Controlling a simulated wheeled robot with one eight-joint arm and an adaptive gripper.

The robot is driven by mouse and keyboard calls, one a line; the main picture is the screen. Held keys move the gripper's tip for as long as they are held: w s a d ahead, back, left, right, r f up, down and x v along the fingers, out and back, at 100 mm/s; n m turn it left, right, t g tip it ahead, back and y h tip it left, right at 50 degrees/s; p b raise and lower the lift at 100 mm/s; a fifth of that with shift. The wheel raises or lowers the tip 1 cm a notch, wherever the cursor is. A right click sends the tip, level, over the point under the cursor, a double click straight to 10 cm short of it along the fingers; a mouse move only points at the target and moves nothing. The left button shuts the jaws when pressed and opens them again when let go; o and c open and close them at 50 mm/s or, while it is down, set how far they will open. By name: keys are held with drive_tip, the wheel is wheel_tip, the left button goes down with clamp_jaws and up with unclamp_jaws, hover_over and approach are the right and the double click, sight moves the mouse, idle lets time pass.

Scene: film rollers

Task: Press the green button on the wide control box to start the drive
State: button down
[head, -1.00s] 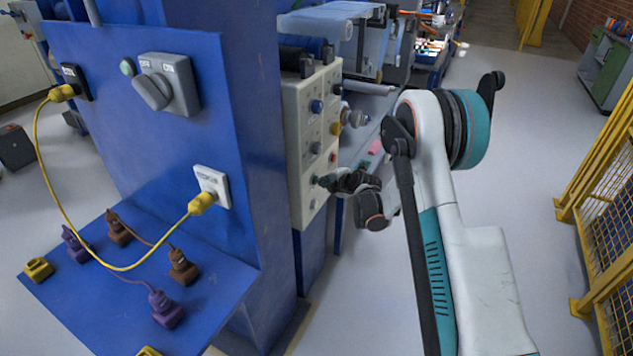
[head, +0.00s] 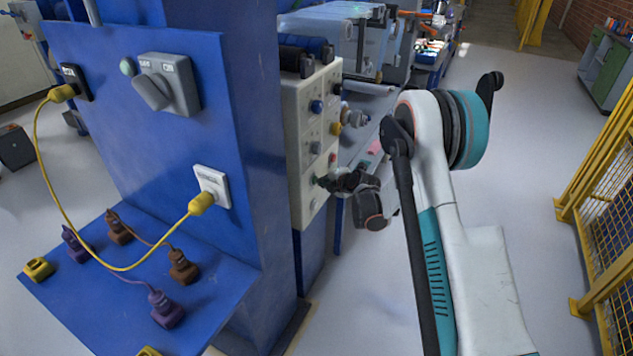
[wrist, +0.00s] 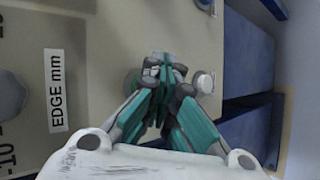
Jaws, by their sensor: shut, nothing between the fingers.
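The wide control box (head: 296,150) is a beige panel on the side of the blue column, with several coloured buttons and knobs. My gripper (head: 322,182) is at its lower part, fingers shut and pointing at the panel face. Whether the tips touch a button is hidden.
A red button (head: 332,158) and a yellow knob (head: 336,128) sit above my gripper. A pale round button (wrist: 205,82) is beside the fingers. A label reading "EDGE mm" (wrist: 57,90) is on the panel. Yellow fencing (head: 600,230) stands at the right, with open floor between.

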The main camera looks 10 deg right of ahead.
drive_tip(key=shift+s+d, duration=0.45)
drive_tip(key=shift+d, duration=0.1)
drive_tip(key=shift+d, duration=0.1)
drive_tip(key=s+d, duration=0.1)
drive_tip(key=d, duration=0.1)
drive_tip(key=s+d, duration=0.1)
drive_tip(key=s, duration=0.1)
drive_tip(key=shift+d, duration=0.4)
idle(0.5)
